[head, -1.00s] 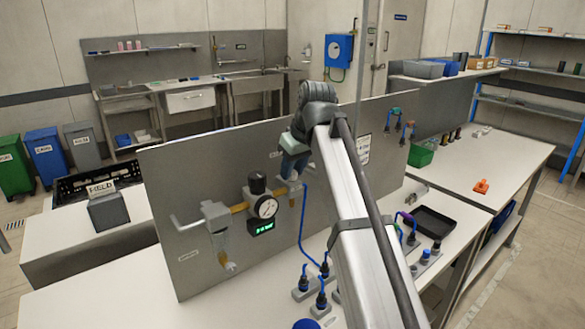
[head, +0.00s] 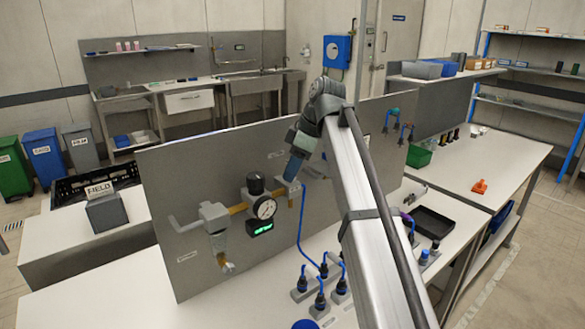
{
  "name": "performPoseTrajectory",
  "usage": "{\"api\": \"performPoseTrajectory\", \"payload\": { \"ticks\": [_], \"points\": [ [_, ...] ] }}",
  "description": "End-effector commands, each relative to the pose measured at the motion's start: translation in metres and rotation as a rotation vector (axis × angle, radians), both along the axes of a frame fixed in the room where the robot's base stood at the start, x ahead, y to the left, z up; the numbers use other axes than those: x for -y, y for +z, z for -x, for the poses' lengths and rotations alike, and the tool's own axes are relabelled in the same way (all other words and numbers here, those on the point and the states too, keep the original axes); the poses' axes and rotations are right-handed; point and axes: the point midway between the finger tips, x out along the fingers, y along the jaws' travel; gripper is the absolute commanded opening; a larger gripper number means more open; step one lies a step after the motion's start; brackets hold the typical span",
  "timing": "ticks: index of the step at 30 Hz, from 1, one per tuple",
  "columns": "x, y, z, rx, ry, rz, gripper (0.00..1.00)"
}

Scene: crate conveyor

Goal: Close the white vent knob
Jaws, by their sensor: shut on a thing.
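My gripper (head: 292,178) is in front of the upright grey panel (head: 190,255), at the pale fitting (head: 285,188) right of the round gauge (head: 266,208). It reaches down from the upper right and is tilted. Its fingers are shut at the fitting, where the white vent knob appears to be. The knob itself is hidden by the fingers or too small to make out, so its turn position cannot be told. A blue hose (head: 301,228) drops from beside the fitting.
A pale regulator block (head: 214,216) with a bowl below is left of the gauge. A lit green display (head: 261,227) is under the gauge. Plugged blue connectors (head: 321,300) stand on the bench in front. A black tray (head: 433,224) lies to the right.

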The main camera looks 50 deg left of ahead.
Motion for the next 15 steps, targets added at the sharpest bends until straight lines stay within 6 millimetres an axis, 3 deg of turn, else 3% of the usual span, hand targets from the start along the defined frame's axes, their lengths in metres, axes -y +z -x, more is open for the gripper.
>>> {"api": "performPoseTrajectory", "payload": {
  "ticks": [15],
  "points": [
    [0.0001, -0.0001, -0.0006, 0.0, 0.046, 0.001, 0.01]
  ]
}}
